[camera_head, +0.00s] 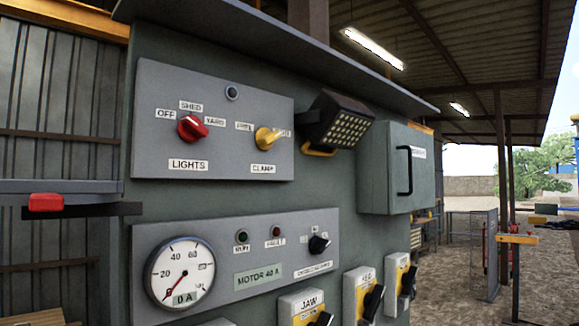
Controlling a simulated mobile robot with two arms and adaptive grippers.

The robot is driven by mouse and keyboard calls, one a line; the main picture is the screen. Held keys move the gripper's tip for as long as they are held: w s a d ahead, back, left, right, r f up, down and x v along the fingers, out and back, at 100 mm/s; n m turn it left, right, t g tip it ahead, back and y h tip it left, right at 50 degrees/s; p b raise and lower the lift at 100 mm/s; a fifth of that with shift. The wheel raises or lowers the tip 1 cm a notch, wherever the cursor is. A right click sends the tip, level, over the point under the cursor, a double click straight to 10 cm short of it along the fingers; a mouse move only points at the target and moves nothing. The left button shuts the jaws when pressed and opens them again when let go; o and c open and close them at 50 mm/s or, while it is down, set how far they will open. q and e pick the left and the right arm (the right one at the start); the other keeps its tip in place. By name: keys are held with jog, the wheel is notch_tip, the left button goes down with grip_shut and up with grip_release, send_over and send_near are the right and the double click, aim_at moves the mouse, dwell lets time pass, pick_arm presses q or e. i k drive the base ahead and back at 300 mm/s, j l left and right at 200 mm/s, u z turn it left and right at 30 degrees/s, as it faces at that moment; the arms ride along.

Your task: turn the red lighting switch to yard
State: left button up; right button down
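The red lighting switch (192,128) is a rotary knob on the upper grey panel, above the LIGHTS plate (188,165). Labels stand around it: OFF (166,114) at upper left, SHED (190,106) above, and YARD (214,121) at upper right. The knob's grip seems to slant from upper left to lower right, roughly toward OFF; its pointer mark is too small to read surely. Nothing touches the switch. Neither of my grippers shows in the head view.
A yellow rotary switch (268,138) sits right of the red one. A floodlight (336,120) and a grey box (393,168) jut out further right. A lower panel holds a gauge (180,273) and lamps. A canopy (270,40) overhangs the top. Space before the red switch is clear.

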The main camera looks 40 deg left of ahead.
aim_at(191, 128)
jog(key=u, duration=1.65)
jog(key=l+u, duration=0.25)
jog(key=u, duration=0.2)
jog(key=i+l+u, duration=0.1)
jog(key=l+u, duration=0.3)
jog(key=j, duration=0.15)
